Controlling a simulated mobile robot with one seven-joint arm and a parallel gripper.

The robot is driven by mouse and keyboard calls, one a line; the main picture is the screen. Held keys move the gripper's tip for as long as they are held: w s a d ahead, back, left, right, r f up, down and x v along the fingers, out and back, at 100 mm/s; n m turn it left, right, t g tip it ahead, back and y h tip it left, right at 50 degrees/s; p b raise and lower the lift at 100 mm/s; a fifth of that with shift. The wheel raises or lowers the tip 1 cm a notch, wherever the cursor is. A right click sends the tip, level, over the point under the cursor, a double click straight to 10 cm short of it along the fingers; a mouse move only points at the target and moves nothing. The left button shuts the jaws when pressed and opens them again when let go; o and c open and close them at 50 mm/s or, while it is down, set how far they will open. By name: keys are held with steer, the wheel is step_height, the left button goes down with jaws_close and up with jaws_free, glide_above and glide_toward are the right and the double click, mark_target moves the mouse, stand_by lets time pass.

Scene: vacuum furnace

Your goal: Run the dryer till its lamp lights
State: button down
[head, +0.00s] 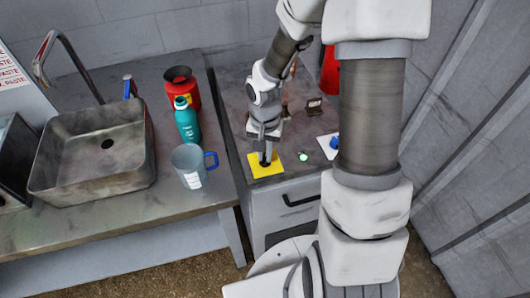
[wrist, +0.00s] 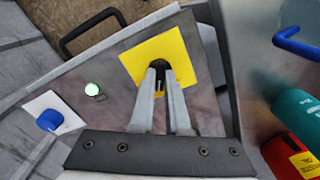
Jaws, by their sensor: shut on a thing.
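A yellow plate (head: 263,172) lies on the grey cabinet top, and it also shows in the wrist view (wrist: 183,48). A black knob (wrist: 157,71) stands on the plate. My gripper (head: 265,157) points down over the plate with its fingers shut on the black knob; in the wrist view the two fingers (wrist: 159,80) meet around it and hide part of it.
A white plate (head: 324,147) with a blue knob (head: 334,142) lies right of the lamp. A dark drawer handle (head: 300,200) is on the cabinet front. On the bench at left are a clear mug (head: 188,166), a teal bottle (head: 187,122), a red container (head: 180,88) and a sink (head: 95,150).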

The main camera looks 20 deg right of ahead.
mark_target(265, 157)
steer(key=shift+n, duration=0.3)
steer(key=n+p, duration=0.1)
steer(key=n, duration=0.4)
steer(key=shift+r, duration=0.1)
steer(key=n+p, duration=0.1)
steer(key=n, duration=0.5)
steer(key=shift+n, duration=0.3)
stand_by(0.4)
steer(key=c, duration=0.9)
jaws_free()
step_height(265, 157, up, 17)
steer(key=p, duration=0.2)
steer(key=shift+r+p, duration=0.15)
steer(key=shift+p, duration=0.25)
